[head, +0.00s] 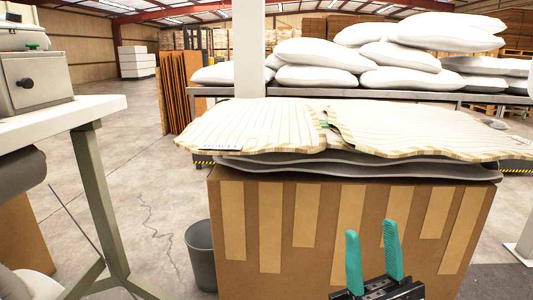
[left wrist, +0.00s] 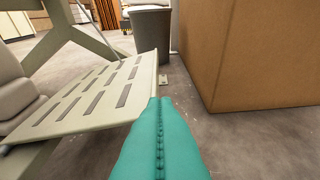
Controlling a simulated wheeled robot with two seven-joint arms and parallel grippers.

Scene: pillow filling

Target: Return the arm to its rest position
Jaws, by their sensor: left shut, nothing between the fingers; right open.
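My right gripper (head: 371,258) shows at the bottom of the head view, with two teal fingers pointing up and apart. It is open and empty, in front of the taped cardboard box (head: 330,275). My left gripper (left wrist: 160,105) shows in the left wrist view, its teal fingers pressed together with nothing between them. It is low, beside a slotted pale metal plate (left wrist: 95,95), and I cannot tell whether it touches the plate. The left gripper is not in the head view.
Striped pillow covers (head: 260,122) lie on the box. A grey bin (head: 201,255) stands left of the box. A machine table (head: 60,117) is at the left. White pillows (head: 320,53) are piled on a bench behind.

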